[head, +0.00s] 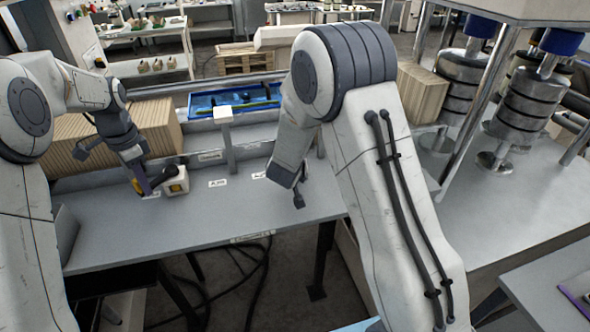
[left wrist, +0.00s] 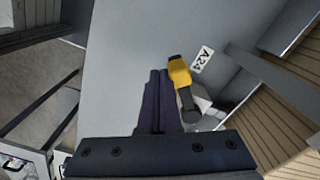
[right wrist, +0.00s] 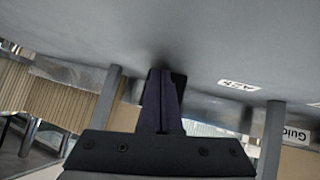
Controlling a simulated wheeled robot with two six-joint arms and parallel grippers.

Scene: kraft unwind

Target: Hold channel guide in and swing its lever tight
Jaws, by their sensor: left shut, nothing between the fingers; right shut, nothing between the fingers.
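A small white block with yellow and black parts (head: 177,183) sits on the grey table at the left; I take it for the channel guide but cannot be sure. In the left wrist view, its yellow piece (left wrist: 179,74) and a black rounded lever-like part (left wrist: 190,108) lie just right of my fingers. My left gripper (head: 143,187) is shut and empty beside the block; I cannot tell if it touches. My right gripper (head: 299,201) is shut and empty, low over the table's right part; its dark fingers (right wrist: 163,90) show close to a grey surface.
The grey table (head: 120,240) carries small labels, one reading A24 (left wrist: 202,60). Behind are stacked brown slats (head: 155,120) and a blue tray (head: 205,103). Metal rollers (head: 530,100) stand right. The front middle of the table is clear.

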